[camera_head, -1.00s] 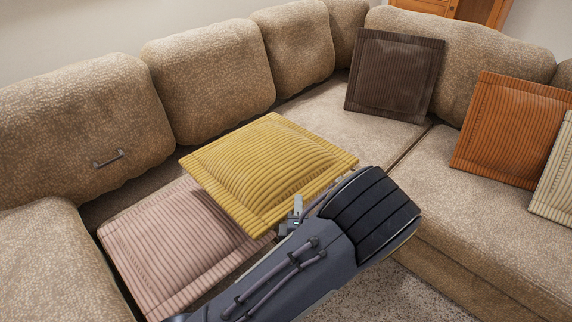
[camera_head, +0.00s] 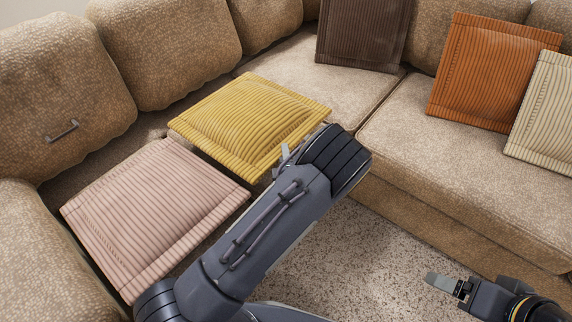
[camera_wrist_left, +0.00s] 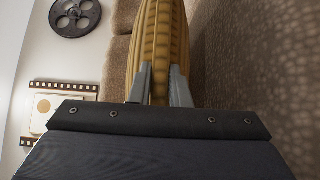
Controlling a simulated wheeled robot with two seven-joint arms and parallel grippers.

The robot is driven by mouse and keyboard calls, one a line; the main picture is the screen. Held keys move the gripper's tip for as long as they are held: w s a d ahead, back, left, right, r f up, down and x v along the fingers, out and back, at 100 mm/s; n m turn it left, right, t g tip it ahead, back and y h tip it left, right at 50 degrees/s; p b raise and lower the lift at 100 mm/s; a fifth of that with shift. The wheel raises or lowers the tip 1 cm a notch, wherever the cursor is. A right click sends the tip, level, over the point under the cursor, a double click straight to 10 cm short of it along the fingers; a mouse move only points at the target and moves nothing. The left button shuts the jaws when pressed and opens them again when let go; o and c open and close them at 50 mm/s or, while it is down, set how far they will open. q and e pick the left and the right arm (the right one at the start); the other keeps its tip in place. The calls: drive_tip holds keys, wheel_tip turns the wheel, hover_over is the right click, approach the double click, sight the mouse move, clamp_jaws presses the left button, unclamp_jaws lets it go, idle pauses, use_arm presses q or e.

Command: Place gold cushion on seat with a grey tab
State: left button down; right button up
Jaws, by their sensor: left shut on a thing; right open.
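The gold corduroy cushion (camera_head: 255,112) lies nearly flat over the sofa's left seat section, beyond the pink cushion (camera_head: 155,212). I cannot tell whether it touches the seat. My left gripper (camera_head: 284,157) is shut on its near right edge, partly hidden by my arm. In the left wrist view the gold cushion (camera_wrist_left: 159,45) stands edge-on between the fingers (camera_wrist_left: 160,95). The grey tab (camera_head: 62,131) is a small bar on the leftmost backrest, above and behind the pink cushion. My right gripper (camera_head: 445,284) is open and empty over the carpet at lower right.
A dark brown cushion (camera_head: 362,34) leans in the sofa corner. An orange cushion (camera_head: 492,72) and a cream cushion (camera_head: 545,113) lean on the right section. Bare seat (camera_head: 315,68) lies beyond the gold cushion. Speckled carpet (camera_head: 370,250) is open in front.

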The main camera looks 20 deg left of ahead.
use_arm(q)
drive_tip(key=f+b, duration=0.1)
drive_tip(key=f, duration=0.1)
drive_tip(key=w+f, duration=0.1)
drive_tip(key=f, duration=0.1)
drive_tip(key=shift+b, duration=0.35)
drive_tip(key=c, duration=1.8)
unclamp_jaws()
drive_tip(key=shift+f, duration=0.15)
drive_tip(key=o, duration=0.4)
drive_tip(key=shift+o, duration=0.2)
